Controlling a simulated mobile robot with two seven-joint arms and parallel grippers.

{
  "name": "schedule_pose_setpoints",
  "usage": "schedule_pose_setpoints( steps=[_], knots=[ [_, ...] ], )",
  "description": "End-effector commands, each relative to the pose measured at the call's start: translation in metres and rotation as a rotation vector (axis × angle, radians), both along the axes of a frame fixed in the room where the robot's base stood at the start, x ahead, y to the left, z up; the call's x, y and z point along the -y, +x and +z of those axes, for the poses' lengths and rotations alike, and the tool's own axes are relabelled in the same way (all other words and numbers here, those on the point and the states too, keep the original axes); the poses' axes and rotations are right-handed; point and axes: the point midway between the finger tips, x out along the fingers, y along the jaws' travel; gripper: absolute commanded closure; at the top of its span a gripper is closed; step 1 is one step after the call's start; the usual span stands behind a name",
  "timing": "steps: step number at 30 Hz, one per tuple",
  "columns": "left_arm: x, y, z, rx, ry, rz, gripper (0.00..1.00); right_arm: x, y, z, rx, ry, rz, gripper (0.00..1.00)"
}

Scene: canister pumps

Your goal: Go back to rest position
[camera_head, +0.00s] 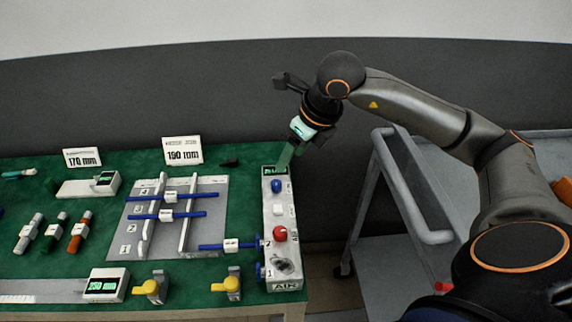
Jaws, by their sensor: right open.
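My right arm comes in from the right and reaches over to the bench's right side. My right gripper (289,157) points down at the far end of a narrow white control box (269,214). It is open, and I see nothing held in it. Its fingertips are small and partly blend with the green bench top, so I cannot tell whether they touch the box. The box carries a blue knob (278,186) and a red button (280,234). My left gripper is out of view.
The green bench (120,165) holds a grey rack (190,235) with blue rods, several small cylinders, two yellow-handled valves (226,284) and gauges with displays. Signs (183,150) stand at the back. A grey cart (385,260) stands right of the bench, under my right arm.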

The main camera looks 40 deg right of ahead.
Motion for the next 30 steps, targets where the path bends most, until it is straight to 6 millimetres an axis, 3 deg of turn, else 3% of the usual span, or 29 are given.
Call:
schedule_pose_setpoints(
  steps=[6,22,26,30],
  knots=[
    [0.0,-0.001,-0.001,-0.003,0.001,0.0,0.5,0.001,-0.005,0.011,0.0,0.0,0.001,0.38],
    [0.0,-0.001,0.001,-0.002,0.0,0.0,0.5,0.001,-0.005,0.012,-0.001,0.0,0.0,0.38],
    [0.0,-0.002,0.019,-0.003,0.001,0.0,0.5,0.001,-0.005,0.031,0.0,0.0,0.0,0.38],
    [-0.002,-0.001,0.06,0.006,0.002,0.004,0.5,0.001,-0.005,0.072,0.0,0.0,0.0,0.38]
  ],
)
